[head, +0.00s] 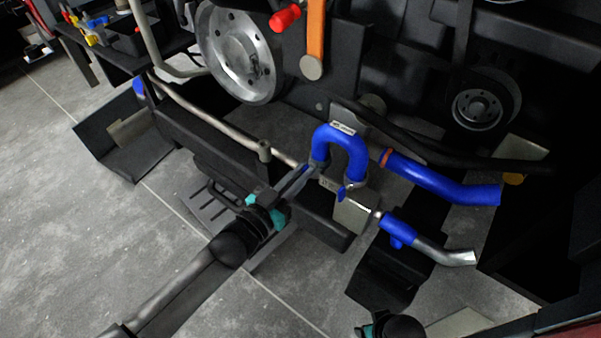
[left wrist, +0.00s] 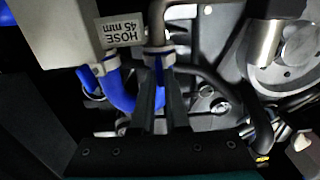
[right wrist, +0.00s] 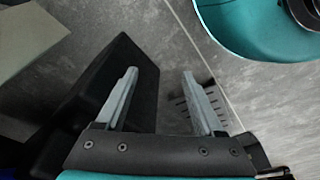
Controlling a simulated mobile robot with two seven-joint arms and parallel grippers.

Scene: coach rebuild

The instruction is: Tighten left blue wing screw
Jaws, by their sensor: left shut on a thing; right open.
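A blue U-shaped hose (head: 343,132) with a white label stands near the middle of the head view. My left gripper (head: 311,169) reaches the hose's left end. Its fingers are shut on the left blue wing screw (left wrist: 159,68), just below a clamp; the fingers hide much of it. Another blue wing screw (head: 341,192) shows at the hose's right end. My right gripper (right wrist: 160,85) is open and empty; its fingertips are not seen in the head view.
A blue hose with an orange band (head: 440,182) and a blue hose on a metal pipe (head: 405,234) lie to the right. A metal pipe (head: 215,122) runs in from the left. A large metal pulley (head: 238,55) is behind. Grey floor is open at lower left.

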